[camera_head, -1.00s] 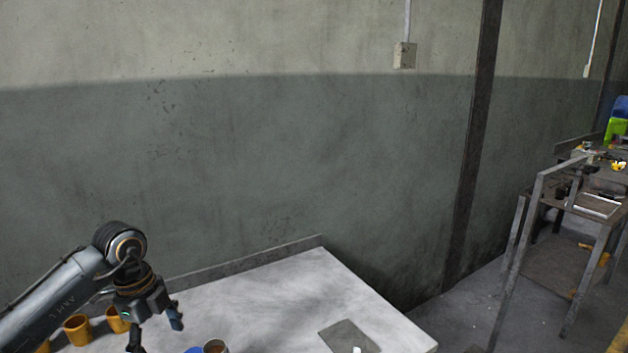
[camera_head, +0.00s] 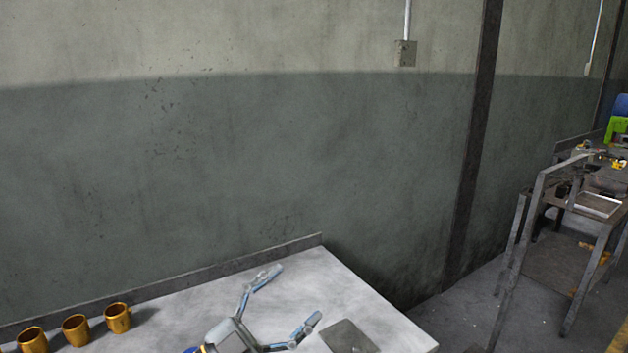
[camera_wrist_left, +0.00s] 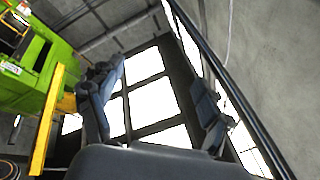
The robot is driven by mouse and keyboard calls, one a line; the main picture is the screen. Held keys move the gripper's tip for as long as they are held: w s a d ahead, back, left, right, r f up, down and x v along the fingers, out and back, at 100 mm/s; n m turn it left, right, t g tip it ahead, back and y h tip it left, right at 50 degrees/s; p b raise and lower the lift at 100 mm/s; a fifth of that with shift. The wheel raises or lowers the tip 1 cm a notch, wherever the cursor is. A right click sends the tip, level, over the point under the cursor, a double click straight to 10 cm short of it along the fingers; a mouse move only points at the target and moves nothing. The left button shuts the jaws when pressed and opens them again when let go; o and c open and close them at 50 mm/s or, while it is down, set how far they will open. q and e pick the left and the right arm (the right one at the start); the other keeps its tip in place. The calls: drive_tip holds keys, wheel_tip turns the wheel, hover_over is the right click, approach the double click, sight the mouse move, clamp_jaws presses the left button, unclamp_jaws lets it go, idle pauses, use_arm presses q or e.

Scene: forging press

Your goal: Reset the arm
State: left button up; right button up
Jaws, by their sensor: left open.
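My left gripper (camera_head: 290,299) is at the bottom centre of the head view, over the light worktable (camera_head: 310,265). Its two fingers are spread wide with nothing between them. In the left wrist view the same gripper (camera_wrist_left: 158,75) shows both fingers apart and empty, against bright windows and the ceiling. My right gripper is in neither view.
Several orange-gold mugs (camera_head: 75,330) stand in a row at the table's left. A flat grey plate (camera_head: 348,338) lies right of the gripper. The wall (camera_head: 250,170) rises behind. A metal stand (camera_head: 560,225) is at the right, with bare floor between.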

use_arm(q)
drive_tip(key=w+a+f+n+t+y, duration=0.1)
drive_tip(key=a+f+n+t+y, duration=0.6)
drive_tip(key=a+n+y, duration=0.65)
drive_tip(key=s+a+f+n+g+y, duration=0.35)
drive_tip(key=f+g+y, duration=0.2)
drive_tip(key=f, duration=0.55)
drive_tip(key=s+f+g+h, duration=0.1)
drive_tip(key=s+f+g, duration=0.55)
drive_tip(key=s, duration=0.45)
drive_tip(key=s+f+g, duration=0.5)
drive_tip(key=s+f, duration=0.3)
drive_tip(key=s, duration=0.4)
wheel_tip(320, 180, down, 32)
drive_tip(key=s+g+b, duration=0.1)
drive_tip(key=s+b, duration=0.2)
drive_tip(key=b, duration=0.2)
drive_tip(key=s+a+f+m+g+b, duration=0.1)
drive_tip(key=s+f+b, duration=0.3)
drive_tip(key=s+f, duration=1.1)
wheel_tip(320, 180, down, 4)
drive_tip(key=shift+s+a+r, duration=0.1)
drive_tip(key=shift+s+a, duration=0.25)
drive_tip(key=shift+a, duration=0.55)
